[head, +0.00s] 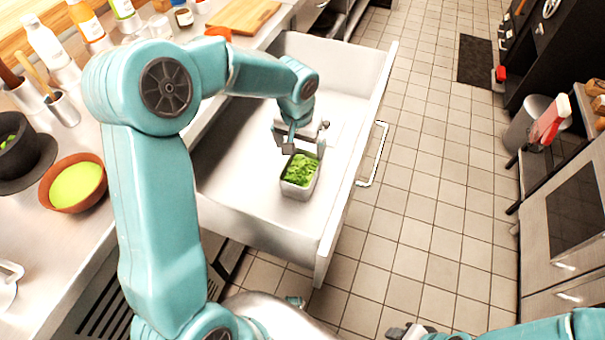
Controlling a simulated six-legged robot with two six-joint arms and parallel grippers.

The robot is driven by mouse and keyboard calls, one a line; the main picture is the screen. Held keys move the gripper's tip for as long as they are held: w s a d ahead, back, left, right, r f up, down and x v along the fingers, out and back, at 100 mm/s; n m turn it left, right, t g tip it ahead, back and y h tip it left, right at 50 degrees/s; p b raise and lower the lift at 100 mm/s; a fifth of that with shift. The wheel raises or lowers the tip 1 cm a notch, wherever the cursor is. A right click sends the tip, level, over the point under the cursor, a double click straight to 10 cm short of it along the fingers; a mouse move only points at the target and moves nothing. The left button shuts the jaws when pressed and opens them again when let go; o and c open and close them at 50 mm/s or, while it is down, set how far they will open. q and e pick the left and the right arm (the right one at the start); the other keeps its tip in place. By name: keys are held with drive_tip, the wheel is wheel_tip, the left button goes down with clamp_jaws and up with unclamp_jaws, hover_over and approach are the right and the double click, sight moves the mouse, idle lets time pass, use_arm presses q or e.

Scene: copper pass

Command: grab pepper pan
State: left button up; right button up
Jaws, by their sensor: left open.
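A small square metal pan (297,192) filled with chopped green pepper (298,170) sits inside an open white drawer (235,205). My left gripper (304,145) is open at the pan's far edge, pointing down. Its fingers are apart, near the pan's far wall; whether they straddle that wall or touch it I cannot tell. My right gripper (408,331) shows only in part at the bottom edge, and its jaws are not clear.
The drawer front with its handle (375,155) stands out over the tiled floor. The counter at left holds an orange bowl (52,203) of green food, a black pot, bottles and a cutting board (243,15). A cabinet (565,225) stands at right; the floor between is clear.

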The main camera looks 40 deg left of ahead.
sight(302, 171)
use_arm(q)
wheel_tip(302, 171, down, 3)
drive_tip(key=shift+s+a+f, duration=0.1)
drive_tip(key=f, duration=0.4)
drive_tip(key=w+f, duration=0.1)
drive_tip(key=f, duration=0.1)
drive_tip(key=shift+s, duration=0.15)
drive_tip(key=c, duration=1.4)
